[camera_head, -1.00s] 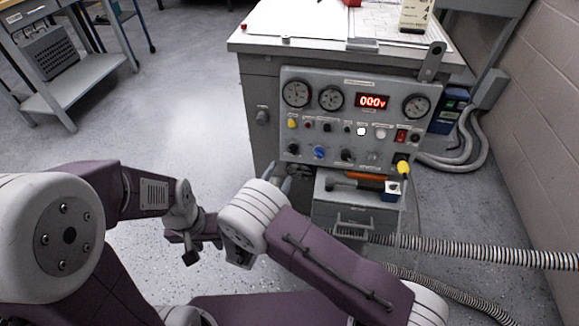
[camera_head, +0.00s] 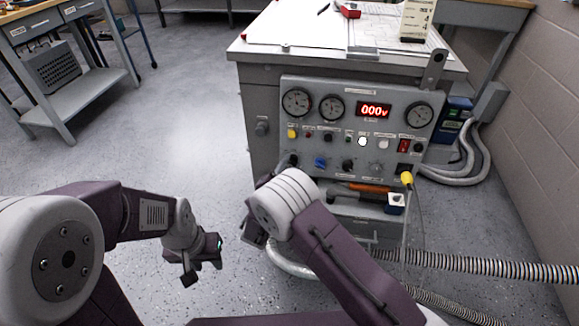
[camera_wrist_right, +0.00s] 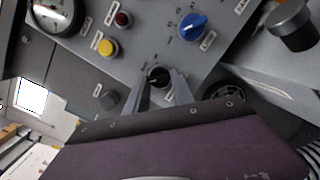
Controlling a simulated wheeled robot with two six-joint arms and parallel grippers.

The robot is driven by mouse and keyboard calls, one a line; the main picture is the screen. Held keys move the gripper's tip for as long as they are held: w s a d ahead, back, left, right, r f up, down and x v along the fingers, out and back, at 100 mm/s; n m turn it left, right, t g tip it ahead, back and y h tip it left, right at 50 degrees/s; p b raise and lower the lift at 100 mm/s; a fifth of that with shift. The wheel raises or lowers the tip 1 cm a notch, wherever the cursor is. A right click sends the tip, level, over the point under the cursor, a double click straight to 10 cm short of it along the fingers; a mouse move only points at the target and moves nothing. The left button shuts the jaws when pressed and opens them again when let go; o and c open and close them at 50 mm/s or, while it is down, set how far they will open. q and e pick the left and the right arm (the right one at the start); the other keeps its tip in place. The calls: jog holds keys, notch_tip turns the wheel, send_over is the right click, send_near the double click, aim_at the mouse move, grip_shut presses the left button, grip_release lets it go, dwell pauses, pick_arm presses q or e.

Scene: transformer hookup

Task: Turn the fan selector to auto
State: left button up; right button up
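The bottom row of the control panel (camera_head: 345,110) has a black knob, a blue knob (camera_head: 320,162), another black knob (camera_head: 348,166) and a grey knob (camera_head: 378,169). The labels are too small to read, so I cannot tell which is the fan selector. In the right wrist view the leftmost black knob (camera_wrist_right: 159,76) stands between the two fingers of my right gripper (camera_wrist_right: 160,82). The fingers look open around it; any contact is unclear. The blue knob also shows there (camera_wrist_right: 193,26). My left gripper (camera_head: 205,252) hangs over the floor, away from the panel; its fingers are unclear.
Dials, a red "000v" display (camera_head: 374,110) and several buttons sit above the knobs. Striped hoses (camera_head: 480,267) cross the right.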

grip_shut()
jog(key=shift+m, duration=0.4)
jog(key=m+g+b, duration=0.1)
jog(key=m+b, duration=0.1)
jog(key=m, duration=0.2)
jog(key=shift+a+m, duration=0.1)
jog(key=shift+m, duration=0.3)
jog(key=shift+r+m+g+b, duration=0.15)
jog(key=shift+m+g+b, duration=0.45)
jog(key=shift+m+b, duration=0.95)
jog(key=shift+m, duration=0.45)
jog(key=o, duration=0.8)
grip_release()
